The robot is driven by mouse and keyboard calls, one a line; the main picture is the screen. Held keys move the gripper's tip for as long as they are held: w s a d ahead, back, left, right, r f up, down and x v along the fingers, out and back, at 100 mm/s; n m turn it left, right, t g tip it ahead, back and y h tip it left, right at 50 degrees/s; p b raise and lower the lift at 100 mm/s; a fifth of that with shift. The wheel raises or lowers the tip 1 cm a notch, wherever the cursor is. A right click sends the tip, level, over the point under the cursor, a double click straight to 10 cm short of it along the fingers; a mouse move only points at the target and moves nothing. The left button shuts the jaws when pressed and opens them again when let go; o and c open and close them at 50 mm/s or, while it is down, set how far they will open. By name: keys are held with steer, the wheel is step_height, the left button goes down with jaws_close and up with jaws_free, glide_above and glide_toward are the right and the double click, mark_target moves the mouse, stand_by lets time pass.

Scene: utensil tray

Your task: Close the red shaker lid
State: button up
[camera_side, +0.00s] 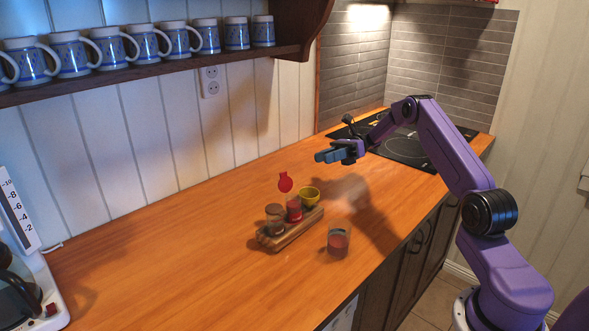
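The red shaker (294,211) is a small clear jar with red contents, standing upright on a wooden tray (291,233) on the counter. Its red lid (285,182) stands up above the jar's left side, tilted open. My gripper (321,157) is in the air above and to the right of the shaker, apart from it, with its blue fingers pointing left. Nothing shows in its fingers. The fingers overlap in this view, so I cannot tell whether they are open or shut.
A jar with a brownish top (274,213) and a yellow cup or bowl (309,194) flank the shaker on the tray. A glass with reddish contents (338,241) stands to the right. Mugs (70,54) line a shelf above. The counter's left part (170,250) is clear.

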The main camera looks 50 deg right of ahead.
mark_target(285, 182)
steer(key=w+a, duration=0.2)
steer(key=a, duration=1.5)
steer(key=shift+w+a, duration=0.15)
jaws_close()
